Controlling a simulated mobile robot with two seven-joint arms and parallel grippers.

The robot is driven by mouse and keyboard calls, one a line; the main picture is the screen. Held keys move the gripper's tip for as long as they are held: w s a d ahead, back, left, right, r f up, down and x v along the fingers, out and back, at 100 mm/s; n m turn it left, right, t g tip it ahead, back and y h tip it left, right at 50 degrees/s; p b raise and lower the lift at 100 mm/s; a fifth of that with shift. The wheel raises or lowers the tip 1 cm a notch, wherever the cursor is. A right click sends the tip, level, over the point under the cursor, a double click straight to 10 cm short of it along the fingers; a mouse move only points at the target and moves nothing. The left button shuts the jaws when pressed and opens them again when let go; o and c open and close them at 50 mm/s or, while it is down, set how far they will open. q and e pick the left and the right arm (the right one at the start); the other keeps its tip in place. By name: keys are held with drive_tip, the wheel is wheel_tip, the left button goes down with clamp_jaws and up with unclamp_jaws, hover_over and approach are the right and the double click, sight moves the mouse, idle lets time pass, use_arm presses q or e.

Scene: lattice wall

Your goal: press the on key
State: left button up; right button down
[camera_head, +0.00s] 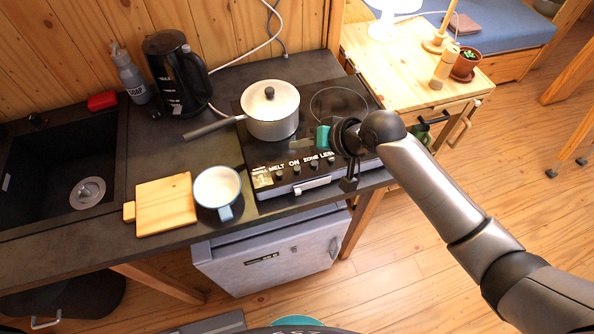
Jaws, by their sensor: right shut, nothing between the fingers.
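The cooktop (250,150) is set in the dark counter, and its front strip carries a row of small dark keys with white labels. The label ON stands near the middle of the row, above the on key (297,169). Labels reading MELT and ZONE flank it. My right gripper (350,184) points down at the cooktop's front edge, to the right of the on key and apart from it. Its fingers are shut and empty. Whether the fingertips touch anything is too small to tell. My left gripper is not in view.
A lidded saucepan (271,117) sits on the cooktop, its handle pointing left. A mug (217,189) and a cutting board (166,204) lie left of the cooktop. A black kettle (176,75) stands behind. A wooden side table (405,70) stands at right.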

drive_tip(key=b, duration=0.5)
hover_over(300, 174)
wheel_tip(300, 174, down, 6)
drive_tip(key=shift+r, duration=0.25)
drive_tip(key=shift+f, duration=0.25)
drive_tip(key=shift+f, duration=0.1)
idle(1.2)
drive_tip(key=shift+f, duration=0.35)
drive_tip(key=shift+f, duration=0.45)
idle(0.6)
drive_tip(key=shift+r+p, duration=0.9)
drive_tip(key=shift+p, duration=0.15)
